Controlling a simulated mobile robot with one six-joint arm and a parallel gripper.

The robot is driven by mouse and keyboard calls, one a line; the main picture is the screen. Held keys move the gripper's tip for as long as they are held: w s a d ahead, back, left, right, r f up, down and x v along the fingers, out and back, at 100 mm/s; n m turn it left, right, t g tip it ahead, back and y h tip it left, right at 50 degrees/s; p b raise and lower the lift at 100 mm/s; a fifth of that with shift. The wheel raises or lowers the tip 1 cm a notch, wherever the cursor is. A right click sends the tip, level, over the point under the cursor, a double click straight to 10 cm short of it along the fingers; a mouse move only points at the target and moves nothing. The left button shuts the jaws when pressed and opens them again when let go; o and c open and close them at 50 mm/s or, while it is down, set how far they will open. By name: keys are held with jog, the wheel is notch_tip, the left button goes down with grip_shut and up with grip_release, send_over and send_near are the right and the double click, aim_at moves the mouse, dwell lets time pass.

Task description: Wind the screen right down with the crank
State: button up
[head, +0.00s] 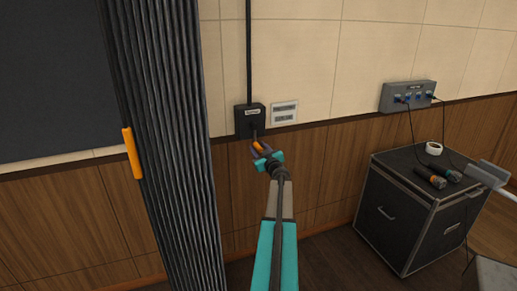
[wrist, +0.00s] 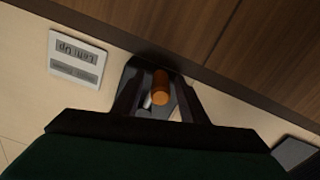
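The crank's black box (head: 250,119) is on the wall at the foot of a dark vertical rod. The crank's orange knob (head: 259,146) is just below the box. In the wrist view the knob (wrist: 161,88) lies between the two dark fingers of my gripper (wrist: 158,98). Narrow gaps seem to show beside it, so the fingers look open around it. My gripper (head: 262,151) also shows in the head view, at the knob. A white label (wrist: 76,58) beside the box reads "Left: Up" upside down; its other line is unclear. I cannot identify the screen for certain.
A black pleated curtain (head: 172,120) with an orange handle (head: 132,153) hangs to the left, before a dark panel (head: 55,80). A grey socket box (head: 408,96) is on the right wall. A black cabinet (head: 405,215) below carries dark cylinders and a white tape roll (head: 434,148).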

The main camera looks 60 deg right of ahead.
jog(key=shift+w+d, duration=0.15)
jog(key=shift+w, duration=0.05)
grip_shut()
jog(key=shift+d, duration=0.1)
jog(key=shift+s, duration=0.15)
jog(key=shift+m+p, duration=0.3)
jog(key=shift+p, duration=0.15)
